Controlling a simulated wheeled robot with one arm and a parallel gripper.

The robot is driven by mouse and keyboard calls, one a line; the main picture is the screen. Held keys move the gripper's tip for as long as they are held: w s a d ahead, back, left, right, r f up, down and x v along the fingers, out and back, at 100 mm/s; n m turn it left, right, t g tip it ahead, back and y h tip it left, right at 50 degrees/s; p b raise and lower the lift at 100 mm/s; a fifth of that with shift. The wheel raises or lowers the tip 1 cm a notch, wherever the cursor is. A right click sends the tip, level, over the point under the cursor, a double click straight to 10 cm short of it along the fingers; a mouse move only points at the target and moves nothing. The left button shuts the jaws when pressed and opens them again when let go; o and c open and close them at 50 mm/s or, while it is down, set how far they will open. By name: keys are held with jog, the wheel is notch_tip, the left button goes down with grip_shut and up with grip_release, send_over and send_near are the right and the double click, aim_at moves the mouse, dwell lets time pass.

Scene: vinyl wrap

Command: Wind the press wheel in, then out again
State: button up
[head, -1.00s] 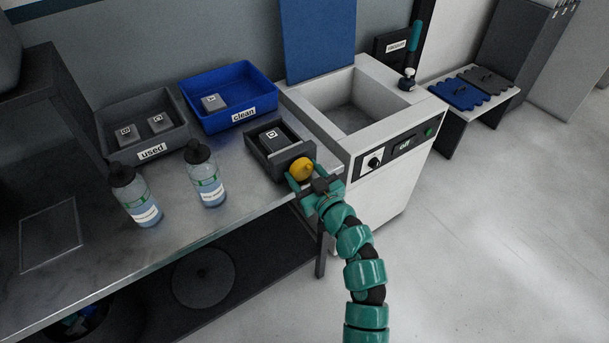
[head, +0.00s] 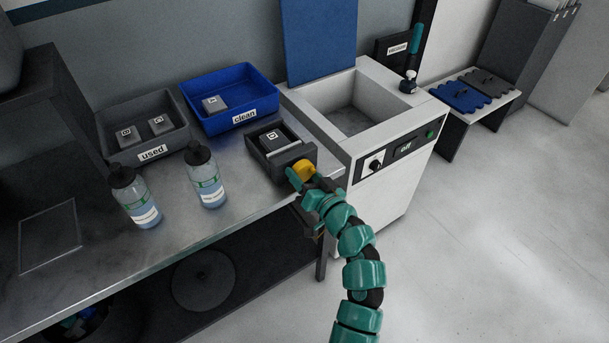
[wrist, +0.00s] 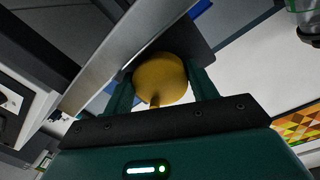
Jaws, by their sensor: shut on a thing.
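The yellow press wheel (head: 304,168) is on the front of a small dark press (head: 297,153) at the table's front right edge. A grey block (head: 273,139) with a printed label sits in the press. My teal gripper (head: 296,178) is shut on the wheel from the front. In the wrist view, the wheel (wrist: 160,79) lies between my two fingers (wrist: 163,92), and the view is strongly tilted. My fingers partly cover the wheel in the head view.
A white machine (head: 392,165) with an open basin stands close on the right. Behind are a grey "used" bin (head: 152,153) and a blue "clean" bin (head: 243,116). The table's front middle is bare.

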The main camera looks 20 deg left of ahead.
jog(key=shift+f, duration=0.15)
jog(key=o, duration=0.7)
jog(key=shift+s+d, duration=0.1)
jog(key=v, duration=1.7)
jog(key=shift+o, duration=0.4)
jog(key=shift+d, duration=0.1)
